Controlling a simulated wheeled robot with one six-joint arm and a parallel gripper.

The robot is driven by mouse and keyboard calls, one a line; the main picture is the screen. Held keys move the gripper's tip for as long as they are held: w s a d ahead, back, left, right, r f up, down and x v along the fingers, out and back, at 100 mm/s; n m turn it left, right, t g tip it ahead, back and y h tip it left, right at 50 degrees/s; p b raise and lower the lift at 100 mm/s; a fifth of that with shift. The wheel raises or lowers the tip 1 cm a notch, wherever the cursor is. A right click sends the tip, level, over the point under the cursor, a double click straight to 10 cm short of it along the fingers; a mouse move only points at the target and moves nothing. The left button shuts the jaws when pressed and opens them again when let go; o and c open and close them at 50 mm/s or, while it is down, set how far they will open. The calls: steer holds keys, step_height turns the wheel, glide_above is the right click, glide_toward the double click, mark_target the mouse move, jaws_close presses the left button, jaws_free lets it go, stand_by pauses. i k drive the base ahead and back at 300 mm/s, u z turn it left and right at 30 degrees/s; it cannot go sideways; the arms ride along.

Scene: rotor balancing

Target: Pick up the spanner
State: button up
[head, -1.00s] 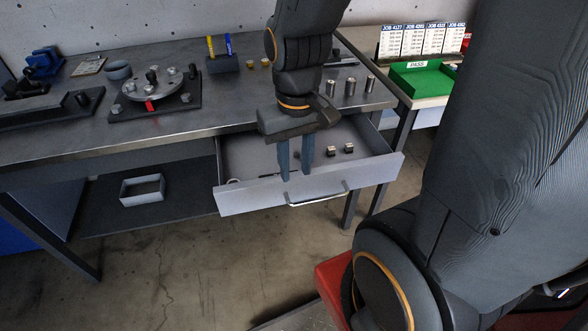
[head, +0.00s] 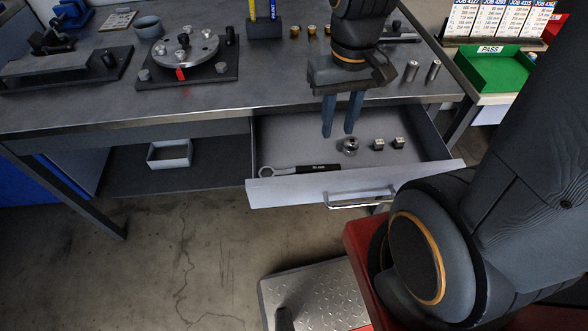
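The spanner (head: 300,170) lies in the open drawer (head: 290,192), along the inside of its front panel at the left. Its silver ring end is at the left and its dark handle points right. My gripper (head: 340,134) points down above the drawer, to the right of and above the spanner in the picture. Its two blue fingers are apart, with nothing between them.
In the drawer, a round metal part (head: 349,146) sits just beyond the fingertips, with small metal blocks (head: 378,144) to its right. The bench (head: 150,108) above holds a rotor (head: 186,49) on a dark plate and metal cylinders (head: 411,70). The drawer's left middle is bare.

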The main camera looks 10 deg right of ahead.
mark_target(322, 168)
steer(key=u, duration=0.6)
steer(key=k, duration=1)
steer(key=z, duration=0.25)
steer(key=i, duration=0.5)
